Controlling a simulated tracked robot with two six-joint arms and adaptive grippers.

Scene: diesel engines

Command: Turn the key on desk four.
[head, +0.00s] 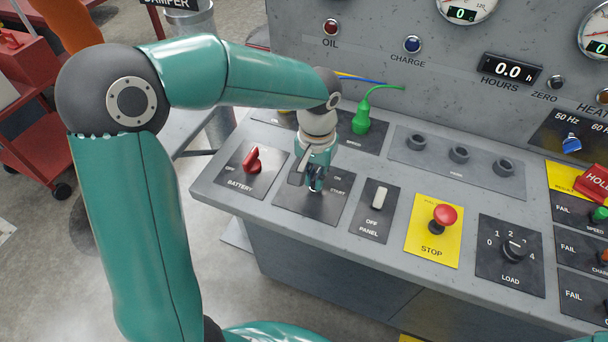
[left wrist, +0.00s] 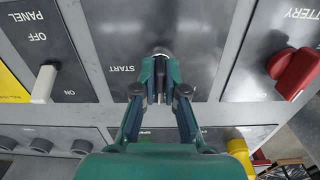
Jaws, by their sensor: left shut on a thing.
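The key switch sits on a dark plate (head: 330,208) marked START, between the BATTERY and PANEL plates on the grey desk (head: 216,193). In the left wrist view its round metal lock (left wrist: 161,51) shows just past the fingertips. My left gripper (head: 315,184) points down at this plate. In the left wrist view the gripper (left wrist: 160,88) is shut on the key, whose body is mostly hidden between the fingers. I cannot read which way the key points. No desk number shows. My right gripper is not in view.
Left of the key is the red BATTERY handle (head: 253,160). To the right are the white PANEL switch (head: 379,198), the red STOP button (head: 443,215) and the LOAD knob (head: 514,248). A green plug (head: 362,121) stands behind. A red cart (head: 40,120) is at the left.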

